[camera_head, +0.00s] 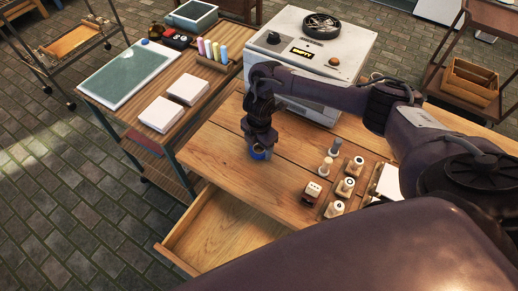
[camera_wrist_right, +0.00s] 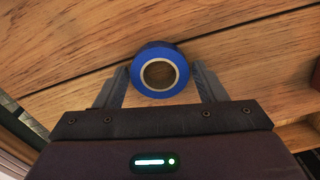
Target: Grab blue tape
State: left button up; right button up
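A roll of blue tape (camera_wrist_right: 160,52) with a pale inner ring lies on the wooden table (camera_head: 215,150). In the right wrist view it is between the two spread fingers of my right gripper (camera_wrist_right: 160,82), with the left finger close to its edge and a small space by the right finger. In the head view the blue tape (camera_head: 258,154) shows just below my right gripper (camera_head: 259,143), partly hidden by it. My left gripper is not in view.
A white machine (camera_head: 325,50) stands at the table's back. Several small stamps (camera_head: 346,186) are to the right of the tape. An open drawer (camera_head: 225,225) juts out at the front. A side table on the left holds white tiles (camera_head: 188,89) and a green mat (camera_head: 128,77).

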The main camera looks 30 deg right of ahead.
jog(key=c, duration=0.7)
jog(key=shift+o, duration=0.2)
